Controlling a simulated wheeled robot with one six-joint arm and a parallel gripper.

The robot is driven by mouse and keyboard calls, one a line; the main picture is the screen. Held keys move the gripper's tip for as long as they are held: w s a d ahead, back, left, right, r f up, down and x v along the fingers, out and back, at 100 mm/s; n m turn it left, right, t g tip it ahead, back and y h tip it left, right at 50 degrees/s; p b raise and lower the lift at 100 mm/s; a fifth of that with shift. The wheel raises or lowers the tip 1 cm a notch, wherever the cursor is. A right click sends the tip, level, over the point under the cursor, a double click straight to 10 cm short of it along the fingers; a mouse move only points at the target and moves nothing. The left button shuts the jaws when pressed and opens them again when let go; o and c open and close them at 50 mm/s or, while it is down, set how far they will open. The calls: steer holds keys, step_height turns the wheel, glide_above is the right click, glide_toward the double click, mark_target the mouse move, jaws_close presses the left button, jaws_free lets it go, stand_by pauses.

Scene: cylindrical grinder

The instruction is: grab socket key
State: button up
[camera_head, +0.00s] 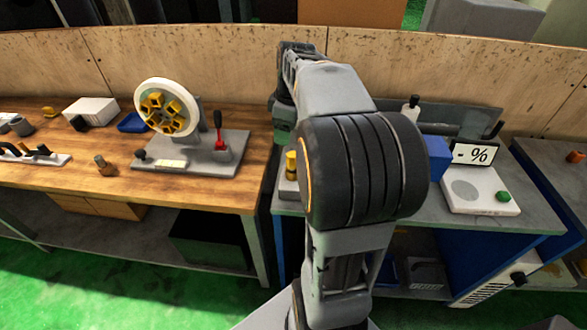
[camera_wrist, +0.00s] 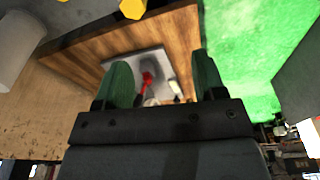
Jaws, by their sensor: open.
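A red-handled tool (camera_head: 218,130), which may be the socket key, stands upright on the grey base plate (camera_head: 200,163) of the wheel fixture. In the wrist view its red handle (camera_wrist: 147,79) shows between my fingers, beyond them and apart from them. My gripper (camera_wrist: 161,78) is open and empty, with its two green fingers spread above the plate. In the head view my gripper is mostly hidden by my own arm. No other tool in view is clearly a socket key.
The white wheel with yellow blocks (camera_head: 163,107) stands just left of the red handle. A small brown part (camera_head: 104,166) and a white box (camera_head: 92,110) are on the wooden bench (camera_head: 222,196). A blue block (camera_head: 437,157) and a scale-like device (camera_head: 481,190) are on the right bench.

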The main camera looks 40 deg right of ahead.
steer(key=n, duration=0.2)
glide_toward(293, 154)
steer(key=shift+d+f+y+b, duration=0.1)
steer(key=shift+f+y+b, duration=0.2)
steer(key=shift+f, duration=0.1)
steer(key=f, duration=0.5)
steer(key=shift+w+a+f, duration=0.2)
steer(key=shift+w+a, duration=0.1)
steer(key=shift+w, duration=0.05)
steer(key=shift+w+a+f+p, duration=0.1)
steer(key=shift+f, duration=1)
steer(key=shift+w+a+f+p, duration=0.15)
steer(key=shift+f, duration=1)
steer(key=shift+w+a+f+p, duration=0.1)
steer(key=shift+f, duration=1)
steer(key=c, duration=1)
